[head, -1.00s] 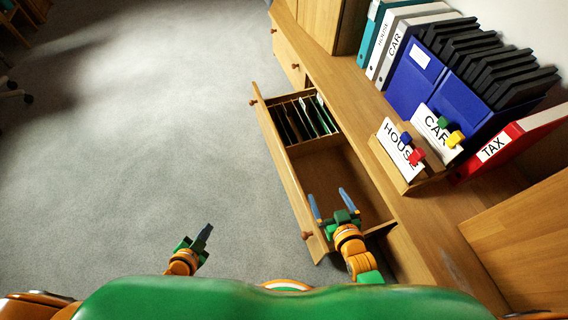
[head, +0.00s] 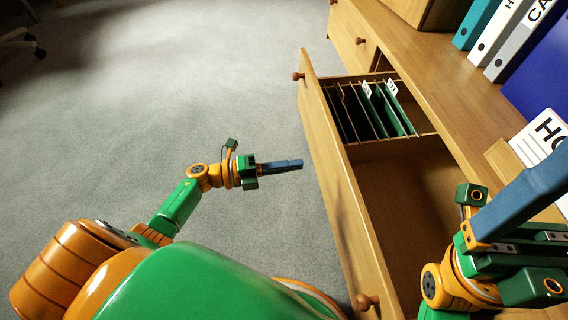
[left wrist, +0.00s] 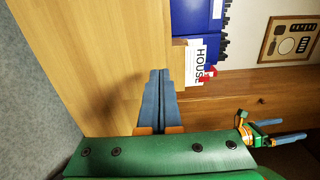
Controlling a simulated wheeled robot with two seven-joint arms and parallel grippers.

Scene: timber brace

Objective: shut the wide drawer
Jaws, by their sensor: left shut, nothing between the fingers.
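The wide drawer stands pulled out of the wooden cabinet, with its front panel (head: 345,190) facing the floor on the left. It has round knobs at the far end (head: 298,76) and near end (head: 366,301). My left gripper (head: 300,164) is shut and empty, pointing at the outer face of the front panel with a small gap visible. Its closed fingers also show in the left wrist view (left wrist: 158,75) against wood. My right gripper (head: 545,185) is large at the lower right, over the drawer's near part; in the left wrist view (left wrist: 303,137) its fingers are apart.
Green hanging files (head: 375,110) fill the drawer's far part; its near part looks empty. Binders (head: 500,35) and a HOUSE card (head: 545,140) stand on the cabinet top. A smaller drawer (head: 352,40) lies beyond.

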